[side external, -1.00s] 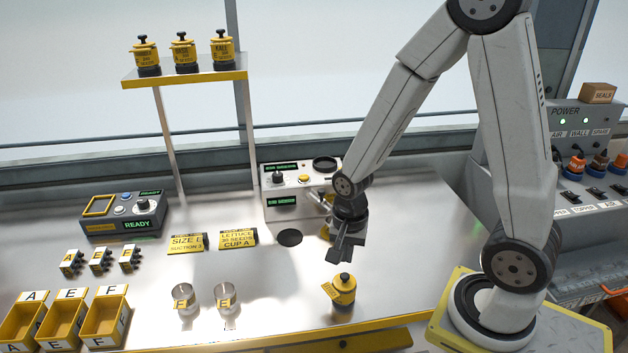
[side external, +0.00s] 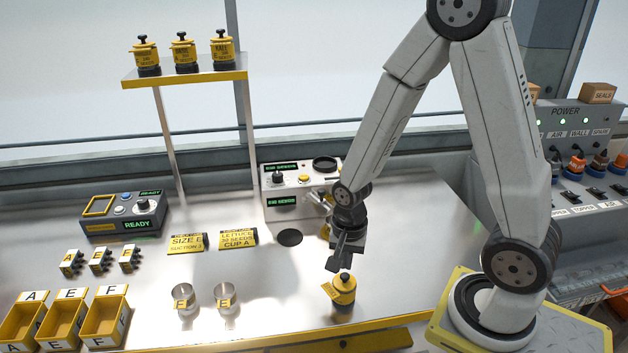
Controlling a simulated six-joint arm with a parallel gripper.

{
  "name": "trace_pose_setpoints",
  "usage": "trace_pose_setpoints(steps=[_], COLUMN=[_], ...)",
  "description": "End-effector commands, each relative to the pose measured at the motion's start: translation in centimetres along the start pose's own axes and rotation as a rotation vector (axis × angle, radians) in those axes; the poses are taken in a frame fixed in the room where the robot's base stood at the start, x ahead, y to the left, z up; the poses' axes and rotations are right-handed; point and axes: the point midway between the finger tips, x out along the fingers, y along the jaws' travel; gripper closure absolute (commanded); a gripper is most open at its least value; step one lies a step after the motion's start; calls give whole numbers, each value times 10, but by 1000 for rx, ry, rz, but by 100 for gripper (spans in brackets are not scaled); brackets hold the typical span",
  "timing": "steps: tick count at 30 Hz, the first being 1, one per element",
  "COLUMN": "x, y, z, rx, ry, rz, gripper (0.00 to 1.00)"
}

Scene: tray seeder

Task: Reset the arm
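My gripper (side external: 336,264) hangs from my arm above the right part of the metal bench, pointing down. Its fingers are small and dark here, and I cannot tell whether they are apart or together. Nothing clearly shows between them. A yellow and black jar (side external: 342,297) stands upright on the bench near the front edge, just below and in front of the fingertips in the picture. Whether the fingertips touch its knob I cannot tell, but the jar appears to stand on its own.
A seeder unit (side external: 292,190) with green displays stands behind my gripper. Two clear cups (side external: 186,299) stand left of the jar. Yellow bins (side external: 62,325) line the front left. A shelf (side external: 185,79) holds three jars. A power panel (side external: 585,130) is at right.

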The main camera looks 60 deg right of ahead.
Motion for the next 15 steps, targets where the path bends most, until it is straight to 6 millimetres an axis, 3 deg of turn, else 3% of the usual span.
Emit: trace_pose_setpoints(steps=[15], x=[11], y=[0], z=[0], rx=[0], ry=[-1], rz=[1], gripper=[100])
